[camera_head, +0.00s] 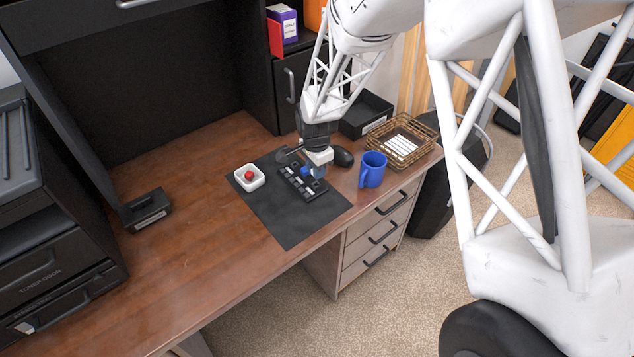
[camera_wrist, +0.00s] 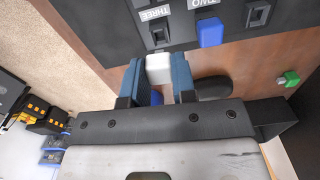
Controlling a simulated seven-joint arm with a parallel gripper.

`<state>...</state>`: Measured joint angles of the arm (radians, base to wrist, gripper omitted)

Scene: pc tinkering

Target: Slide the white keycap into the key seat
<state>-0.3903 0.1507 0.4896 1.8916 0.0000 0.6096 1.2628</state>
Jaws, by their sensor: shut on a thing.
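The white keycap (camera_wrist: 158,69) is held between the two blue fingers of my gripper (camera_wrist: 157,82) in the wrist view. In the head view my gripper (camera_head: 313,171) is over the dark key panel (camera_head: 293,188), and the keycap cannot be made out there. The panel (camera_wrist: 112,22) fills the top of the wrist view. A dark key seat (camera_wrist: 160,36) beside the label "THREE" lies just ahead of the white keycap. A blue keycap (camera_wrist: 210,32) sits near the label "TWO". I cannot tell how far the white keycap is above the panel.
A dark mat (camera_head: 290,236) lies under the panel. A white box with a red button (camera_head: 249,178) stands left of it. A black mouse (camera_head: 343,158), blue mug (camera_head: 373,170) and wicker basket (camera_head: 428,157) are to the right.

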